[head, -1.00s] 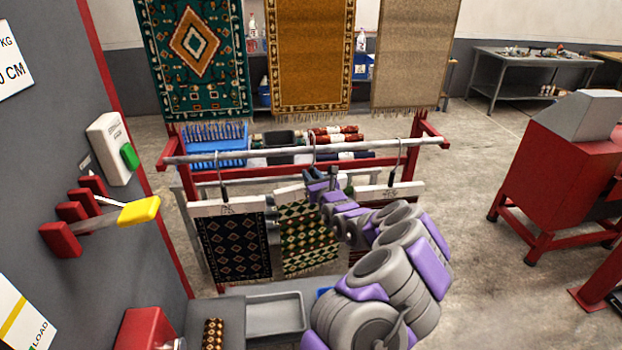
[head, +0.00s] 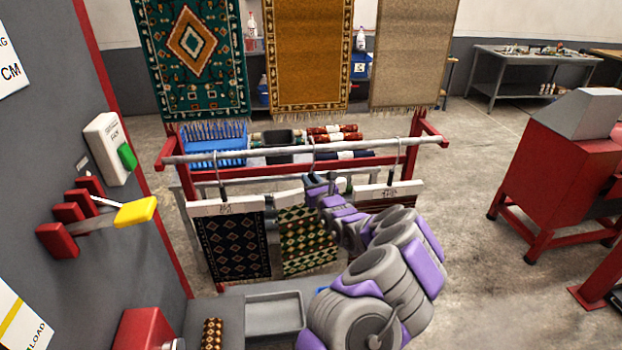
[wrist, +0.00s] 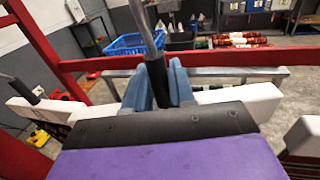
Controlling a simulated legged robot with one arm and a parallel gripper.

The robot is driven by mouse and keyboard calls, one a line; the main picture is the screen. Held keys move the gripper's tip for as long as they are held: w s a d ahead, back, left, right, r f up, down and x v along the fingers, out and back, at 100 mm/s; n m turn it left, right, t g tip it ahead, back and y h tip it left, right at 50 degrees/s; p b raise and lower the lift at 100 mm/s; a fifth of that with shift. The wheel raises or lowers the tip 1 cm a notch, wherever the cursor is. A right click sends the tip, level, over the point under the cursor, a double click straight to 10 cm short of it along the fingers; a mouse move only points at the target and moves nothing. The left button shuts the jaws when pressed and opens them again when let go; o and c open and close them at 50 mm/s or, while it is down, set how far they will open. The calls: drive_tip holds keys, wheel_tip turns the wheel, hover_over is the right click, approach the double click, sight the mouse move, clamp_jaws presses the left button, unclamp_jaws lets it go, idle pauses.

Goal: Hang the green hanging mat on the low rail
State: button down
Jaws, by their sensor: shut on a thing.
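The green hanging mat (head: 308,240), dark green with cream and gold diamonds, hangs upright from a white hanger bar (head: 288,197) with a thin hook. Its right part is hidden behind my arm. The low rail (head: 270,155) is a grey bar on a red frame; the mat's hook reaches up to it in the middle, but I cannot tell whether it bears on the rail. My gripper (head: 318,185) is just below the rail. In the wrist view its blue-grey fingers (wrist: 152,88) are shut on the hanger's black stem (wrist: 157,82).
A navy mat (head: 232,245) hangs left on the rail and a dark red striped mat (head: 370,203) right, close beside the green one. A grey tray (head: 273,315) lies in front. Large rugs hang behind. A grey wall with a yellow-handled tool (head: 136,212) stands left.

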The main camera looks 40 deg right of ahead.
drive_tip(key=shift+a+f, duration=0.3)
drive_tip(key=shift+f, duration=0.2)
drive_tip(key=shift+d+f, duration=0.2)
drive_tip(key=shift+f, duration=0.3)
drive_tip(key=c, duration=0.9)
unclamp_jaws()
drive_tip(key=shift+a, duration=0.1)
drive_tip(key=shift+o, duration=0.2)
drive_tip(key=p+v, duration=0.3)
drive_tip(key=v, duration=1.4)
drive_tip(key=shift+s+p, duration=0.15)
drive_tip(key=shift+p, duration=0.25)
